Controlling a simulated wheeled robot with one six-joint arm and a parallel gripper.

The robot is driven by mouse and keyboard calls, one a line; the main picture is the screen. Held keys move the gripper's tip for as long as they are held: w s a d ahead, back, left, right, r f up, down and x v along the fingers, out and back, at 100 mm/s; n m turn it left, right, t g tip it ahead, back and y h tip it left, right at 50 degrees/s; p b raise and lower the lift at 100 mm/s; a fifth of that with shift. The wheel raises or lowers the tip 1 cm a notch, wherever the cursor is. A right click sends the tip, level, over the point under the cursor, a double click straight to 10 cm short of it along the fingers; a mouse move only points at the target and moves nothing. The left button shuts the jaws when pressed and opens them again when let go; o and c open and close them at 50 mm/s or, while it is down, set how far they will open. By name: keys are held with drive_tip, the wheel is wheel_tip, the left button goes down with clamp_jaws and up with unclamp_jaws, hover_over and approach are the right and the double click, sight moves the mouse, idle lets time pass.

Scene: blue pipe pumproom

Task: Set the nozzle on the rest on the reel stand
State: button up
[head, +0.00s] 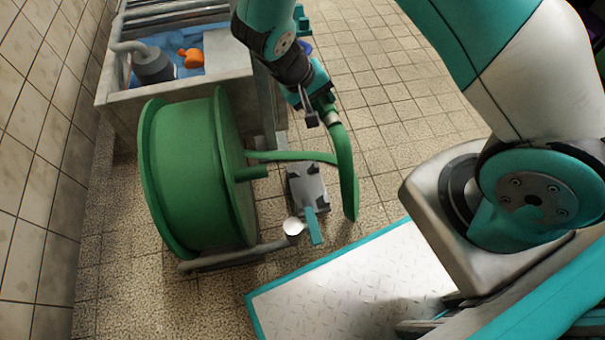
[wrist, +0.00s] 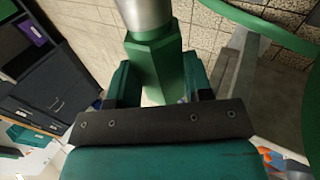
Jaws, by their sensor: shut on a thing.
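My gripper (head: 314,106) is shut on the green nozzle (head: 325,101), above the floor and to the right of the reel. In the wrist view the nozzle (wrist: 154,65) shows a faceted green body and a pale metal collar between my fingers (wrist: 160,85). A flat green hose (head: 345,175) hangs from it and loops back to the large green reel (head: 185,165). A grey plate with dark upright blocks (head: 307,187), which looks like the rest, sits low beside the reel, below and apart from the nozzle. The reel stand's grey foot bar (head: 235,256) runs under the reel.
A grey sink or trough (head: 185,90) behind the reel holds a grey pump-like item and an orange item (head: 192,57). A pale round disc (head: 293,226) and a teal lever (head: 313,226) are near the plate. Tiled floor is open at the back right.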

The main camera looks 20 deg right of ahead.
drive_tip(key=shift+m+g, duration=0.3)
drive_tip(key=shift+m, duration=0.5)
drive_tip(key=s+a+f+b, duration=0.1)
drive_tip(key=f+b, duration=0.3)
drive_tip(key=f, duration=0.4)
drive_tip(key=s+a+f+b, duration=0.1)
drive_tip(key=f+b, duration=0.3)
drive_tip(key=f, duration=0.5)
drive_tip(key=s+a+f+b, duration=0.1)
drive_tip(key=a+f+b, duration=0.2)
drive_tip(key=f, duration=0.6)
drive_tip(key=shift+s+f+b, duration=0.15)
drive_tip(key=shift+s+b, duration=0.2)
drive_tip(key=shift+b, duration=0.65)
drive_tip(key=shift+f+b, duration=0.9)
drive_tip(key=shift+f, duration=1.05)
drive_tip(key=o, duration=1.2)
wheel_tip(320, 180, up, 20)
drive_tip(key=p, duration=1.1)
drive_tip(key=shift+p, duration=0.35)
